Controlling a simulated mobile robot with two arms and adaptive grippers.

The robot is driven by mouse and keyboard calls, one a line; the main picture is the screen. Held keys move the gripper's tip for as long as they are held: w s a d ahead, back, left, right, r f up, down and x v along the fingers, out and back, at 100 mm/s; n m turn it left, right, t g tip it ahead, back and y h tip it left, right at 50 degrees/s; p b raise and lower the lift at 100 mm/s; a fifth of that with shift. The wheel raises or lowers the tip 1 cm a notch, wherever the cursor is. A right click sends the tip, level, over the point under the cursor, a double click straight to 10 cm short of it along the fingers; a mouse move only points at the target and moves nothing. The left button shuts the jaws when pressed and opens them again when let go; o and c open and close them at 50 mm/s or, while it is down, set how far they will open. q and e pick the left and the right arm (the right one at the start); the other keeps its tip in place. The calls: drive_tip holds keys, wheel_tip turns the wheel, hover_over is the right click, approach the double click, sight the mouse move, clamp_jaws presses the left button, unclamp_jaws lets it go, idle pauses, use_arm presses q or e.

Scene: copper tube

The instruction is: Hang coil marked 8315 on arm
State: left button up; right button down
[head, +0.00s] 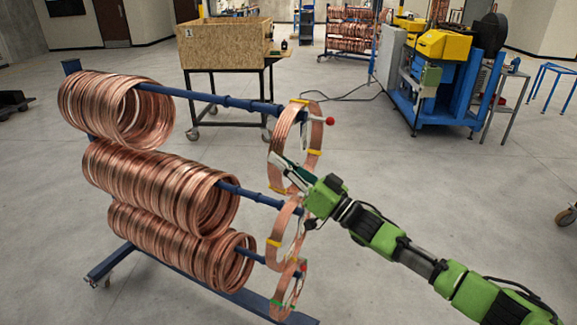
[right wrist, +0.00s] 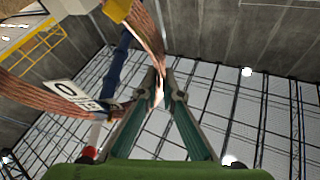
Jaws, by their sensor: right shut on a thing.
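A flat copper coil (head: 313,137) with yellow tape bands is at the tip of the rack's top blue arm (head: 232,102). The arm appears to pass through the ring, with its red ball end (head: 330,121) showing on the right side. My right gripper (head: 287,168) is shut on the coil's lower rim. In the right wrist view, the fingertips (right wrist: 159,88) close on the copper band (right wrist: 148,38), and a white tag (right wrist: 72,96) shows on the coil, its number not fully readable. The blue arm also shows there (right wrist: 118,62). My left gripper is out of view.
The rack's arms hold large bundles of copper coils (head: 160,185). Smaller taped coils (head: 290,228) and (head: 289,288) are at the lower arm tips. A wooden crate (head: 228,46) on a cart and a blue-yellow machine (head: 445,75) stand behind.

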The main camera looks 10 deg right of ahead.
drive_tip(key=shift+w+a+r+b, duration=0.1)
drive_tip(key=shift+w+a+b, duration=0.25)
drive_tip(key=shift+w+a, duration=0.4)
drive_tip(key=shift+s+f+b, duration=0.1)
drive_tip(key=shift+f+b, duration=0.4)
drive_tip(key=shift+f, duration=0.2)
drive_tip(key=shift+a, duration=0.1)
